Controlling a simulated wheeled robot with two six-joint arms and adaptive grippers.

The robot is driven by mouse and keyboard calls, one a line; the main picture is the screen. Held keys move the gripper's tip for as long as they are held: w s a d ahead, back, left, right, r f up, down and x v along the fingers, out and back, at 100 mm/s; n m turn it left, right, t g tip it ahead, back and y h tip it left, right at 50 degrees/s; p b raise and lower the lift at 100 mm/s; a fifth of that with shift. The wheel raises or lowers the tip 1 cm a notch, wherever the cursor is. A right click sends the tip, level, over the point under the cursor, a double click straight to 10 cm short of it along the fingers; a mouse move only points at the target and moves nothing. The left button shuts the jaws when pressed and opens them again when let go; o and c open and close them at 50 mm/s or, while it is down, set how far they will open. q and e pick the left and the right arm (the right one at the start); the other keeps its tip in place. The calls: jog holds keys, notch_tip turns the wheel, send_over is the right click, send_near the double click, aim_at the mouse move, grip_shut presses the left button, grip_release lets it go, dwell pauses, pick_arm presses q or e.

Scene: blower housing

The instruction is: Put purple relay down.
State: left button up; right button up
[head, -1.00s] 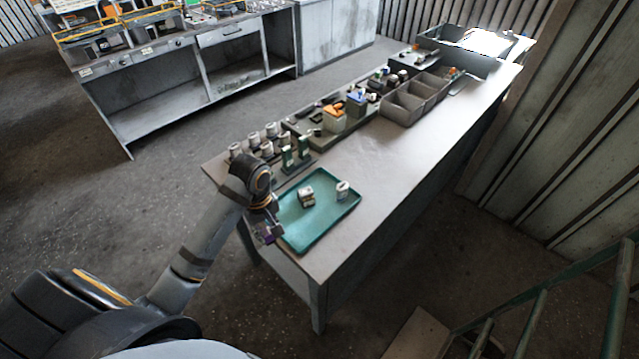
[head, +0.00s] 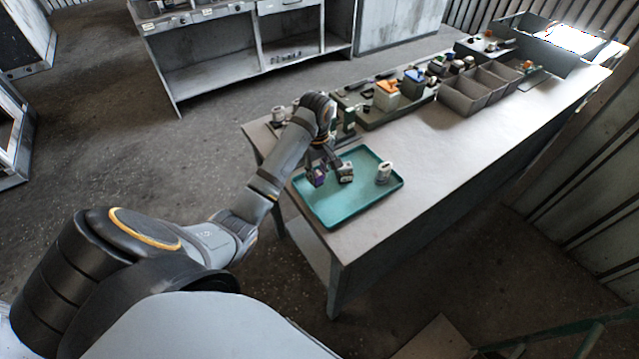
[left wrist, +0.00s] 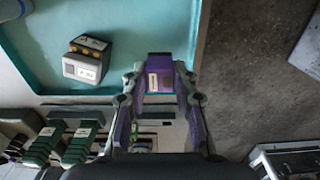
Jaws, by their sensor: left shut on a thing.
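My left gripper (head: 319,165) is shut on the purple relay (head: 317,179) and reaches over the left part of the teal tray (head: 345,213). In the left wrist view the purple relay (left wrist: 159,74) sits between the two fingertips (left wrist: 160,88), with a white label on its face. Behind it shows the teal tray (left wrist: 140,28), near the tray's rim. I cannot tell whether the relay touches the tray floor. My right gripper is not in view.
A white-and-dark block (head: 346,172) lies in the tray close to the relay; it also shows in the left wrist view (left wrist: 86,60). A white part (head: 384,173) stands further right in the tray. The tray's front is clear. Grey bins (head: 465,97) stand farther along the table.

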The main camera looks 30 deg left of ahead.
aim_at(319, 180)
pick_arm(q)
jog(key=shift+w+a+f, duration=0.1)
jog(key=shift+w+f, duration=0.25)
jog(key=shift+f, duration=0.05)
jog(key=shift+w+f, duration=0.1)
jog(key=shift+f, duration=0.25)
notch_tip(319, 180, down, 2)
jog(key=shift+f, duration=0.25)
jog(key=o, duration=0.9)
jog(key=shift+f, duration=0.15)
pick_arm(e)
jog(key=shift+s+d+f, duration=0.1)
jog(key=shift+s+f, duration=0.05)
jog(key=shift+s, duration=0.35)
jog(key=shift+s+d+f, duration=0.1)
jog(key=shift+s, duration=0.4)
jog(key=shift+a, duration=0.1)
